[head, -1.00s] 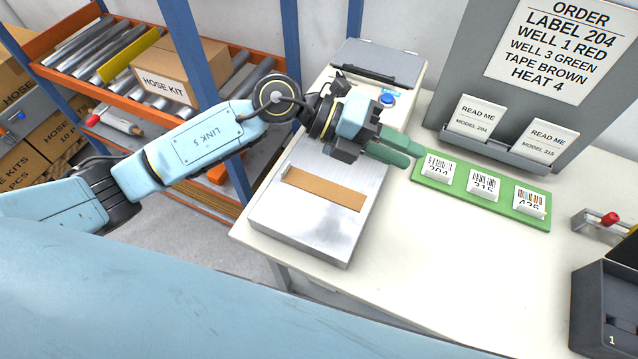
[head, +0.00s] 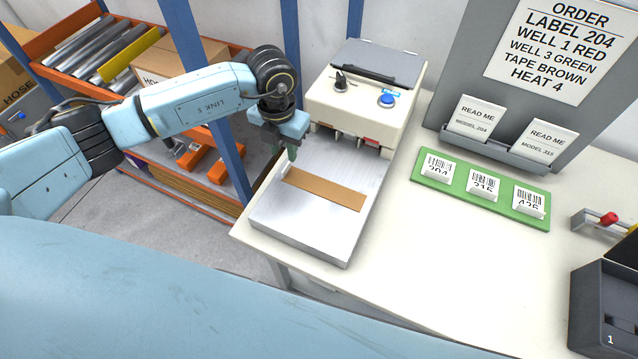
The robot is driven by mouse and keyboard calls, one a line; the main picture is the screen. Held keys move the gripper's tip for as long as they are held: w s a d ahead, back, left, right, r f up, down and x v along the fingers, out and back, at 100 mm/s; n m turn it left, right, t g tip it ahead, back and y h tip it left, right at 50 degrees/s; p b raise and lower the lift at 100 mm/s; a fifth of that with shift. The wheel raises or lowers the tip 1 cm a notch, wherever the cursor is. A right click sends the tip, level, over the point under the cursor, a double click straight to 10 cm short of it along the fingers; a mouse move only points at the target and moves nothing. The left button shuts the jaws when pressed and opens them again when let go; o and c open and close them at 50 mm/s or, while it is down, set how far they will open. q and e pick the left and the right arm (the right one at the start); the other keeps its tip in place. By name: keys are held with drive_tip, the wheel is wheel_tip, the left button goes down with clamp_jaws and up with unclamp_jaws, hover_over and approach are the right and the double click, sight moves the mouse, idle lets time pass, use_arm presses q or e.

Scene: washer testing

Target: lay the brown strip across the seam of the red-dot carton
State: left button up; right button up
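The brown strip (head: 325,190) lies on the metal plate (head: 305,233) in front of the cream machine, running from upper left to lower right. A small pale upright piece stands at its left end. My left gripper (head: 291,154) points down just above and behind the strip's left end, apart from it as far as I can see. Its green fingertips overlap in this view, so their gap cannot be judged; nothing shows between them. My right gripper is out of view. No carton with a red dot is in view.
The cream machine (head: 355,107) with a knob and blue button stands behind the plate. A dark box (head: 600,310) is at the right edge. The front middle of the table is clear.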

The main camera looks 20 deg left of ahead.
sight(286, 174)
use_arm(q)
drive_tip(key=shift+a+f, duration=0.2)
drive_tip(key=shift+f, duration=2.9)
drive_tip(key=shift+c, duration=0.4)
clamp_jaws()
